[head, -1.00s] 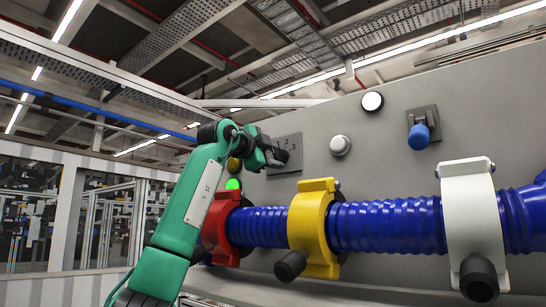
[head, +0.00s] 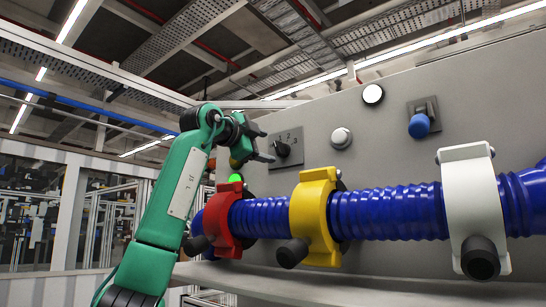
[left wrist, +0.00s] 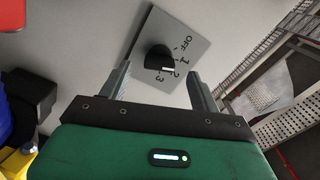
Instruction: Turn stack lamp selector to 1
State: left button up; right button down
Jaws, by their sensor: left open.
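The stack lamp selector is a black rotary knob (head: 282,149) on a grey square plate (head: 296,139) on the wall panel. The left wrist view shows the knob (left wrist: 157,57) and plate (left wrist: 196,47), with marks OFF, 1, 2 and 3. The knob's white mark points toward about the 2. My left gripper (head: 267,145) is open, just left of the knob in the head view. In the left wrist view its fingers (left wrist: 159,82) stand apart on either side of the knob's line, with nothing between them and seemingly short of it. My right gripper is out of view.
A blue hose (head: 385,212) with red (head: 226,213), yellow (head: 313,215) and white (head: 470,195) clamps runs below the selector. A green light (head: 236,178) is below my gripper. A white button (head: 341,138), white lamp (head: 373,94) and blue knob (head: 419,125) are to the right.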

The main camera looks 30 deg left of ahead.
pick_arm(q)
jog(key=s+b, duration=0.2)
jog(key=s, duration=0.6)
jog(key=shift+s+a, duration=0.3)
jog(key=shift+s, duration=0.1)
